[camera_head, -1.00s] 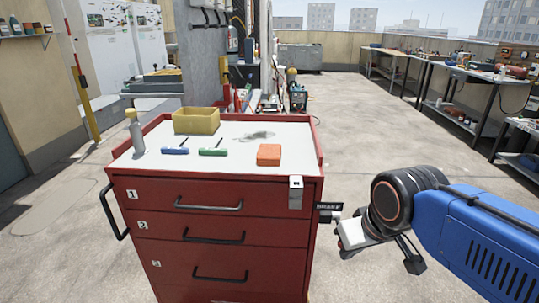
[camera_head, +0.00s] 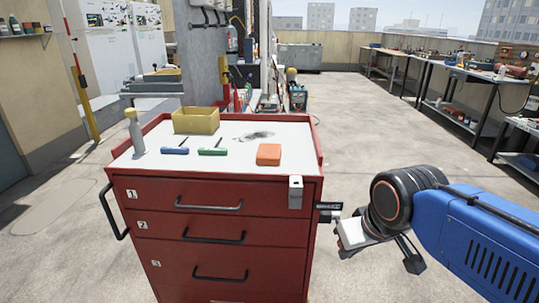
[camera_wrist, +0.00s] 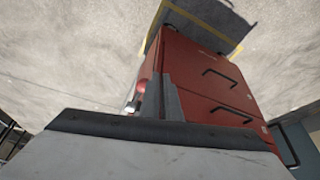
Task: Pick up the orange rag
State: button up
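The orange rag (camera_head: 268,155) is a folded block lying on the pale top of the red tool cart (camera_head: 225,255), near its front right. Nothing touches it. My gripper (camera_head: 380,243) is to the right of the cart and lower than its top, apart from the rag. The wrist view shows the side of the red cart (camera_wrist: 205,75) and a grey and dark part of my own in front; the rag does not show there.
Workbenches (camera_head: 440,85) line the right; open floor lies between.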

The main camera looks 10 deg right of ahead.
jog(key=o, duration=0.5)
jog(key=shift+w+r, duration=0.1)
jog(key=shift+r, duration=0.1)
jog(key=o, duration=1.8)
jog(key=w+a+r+n+g, duration=0.1)
jog(key=w+r+n, duration=0.1)
jog(key=w+r, duration=0.4)
notch_tip(320, 180, up, 2)
jog(key=shift+a+r+n, duration=0.15)
jog(key=shift+n, duration=0.25)
notch_tip(320, 180, up, 22)
jog(key=n+g, duration=0.4)
jog(key=n, duration=0.8)
send_over(274, 150)
jog(key=a, duration=0.1)
notch_tip(274, 150, down, 12)
jog(key=shift+w+r, duration=0.15)
jog(key=shift+r, duration=0.05)
jog(key=f, duration=0.4)
jog(key=shift+s+d+f, duration=0.15)
jog(key=shift+s+d, duration=0.15)
jog(key=shift+d, duration=0.1)
jog(key=shift+f, duration=0.55)
